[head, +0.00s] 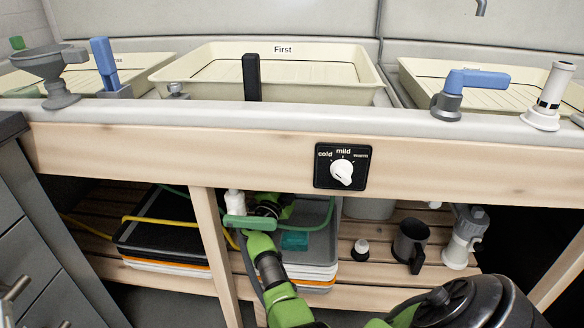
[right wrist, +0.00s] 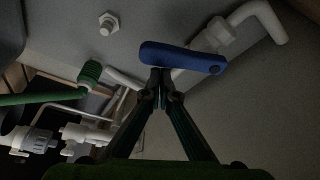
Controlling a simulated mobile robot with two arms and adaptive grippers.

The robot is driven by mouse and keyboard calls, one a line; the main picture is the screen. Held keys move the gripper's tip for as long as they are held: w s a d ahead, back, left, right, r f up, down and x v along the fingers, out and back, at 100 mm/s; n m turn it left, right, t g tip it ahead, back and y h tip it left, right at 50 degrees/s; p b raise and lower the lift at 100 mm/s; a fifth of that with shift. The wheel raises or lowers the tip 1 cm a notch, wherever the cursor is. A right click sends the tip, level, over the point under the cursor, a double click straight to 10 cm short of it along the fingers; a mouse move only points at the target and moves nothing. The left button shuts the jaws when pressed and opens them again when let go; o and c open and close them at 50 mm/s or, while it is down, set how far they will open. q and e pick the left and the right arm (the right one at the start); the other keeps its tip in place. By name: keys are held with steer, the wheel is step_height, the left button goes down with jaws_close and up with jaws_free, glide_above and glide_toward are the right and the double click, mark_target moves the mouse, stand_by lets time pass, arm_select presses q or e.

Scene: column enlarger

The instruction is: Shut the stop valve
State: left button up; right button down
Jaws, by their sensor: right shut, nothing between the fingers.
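In the right wrist view a blue lever handle (right wrist: 180,57) lies nearly level in front of a white pipe with a valve-like body (right wrist: 220,32); I take this to be the stop valve. My right gripper (right wrist: 162,76) is shut and empty, its fingertips at the lower edge of the blue handle, left of its middle. Whether they touch it I cannot tell. In the head view my green and black right arm reaches under the sink, and its fingertips and this valve are hidden there. My left gripper is not in view.
A wooden front rail (head: 450,170) with a cold/mild dial (head: 341,173) crosses above my arm. Stacked trays (head: 165,235), a dark jug (head: 409,243) and a grey-white bottle (head: 465,237) stand on the slatted shelf. A green hose fitting (right wrist: 90,72) is left of my fingers.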

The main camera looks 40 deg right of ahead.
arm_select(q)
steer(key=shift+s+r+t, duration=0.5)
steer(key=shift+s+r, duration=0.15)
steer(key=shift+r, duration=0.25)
arm_select(e)
steer(key=shift+w+a+f+m+g, duration=0.15)
steer(key=shift+w+a+f+m, duration=0.2)
steer(key=shift+w+a+m, duration=0.15)
steer(key=shift+w+a+f+m+g, duration=0.15)
steer(key=shift+w+a+f+m, duration=0.2)
steer(key=shift+w, duration=0.2)
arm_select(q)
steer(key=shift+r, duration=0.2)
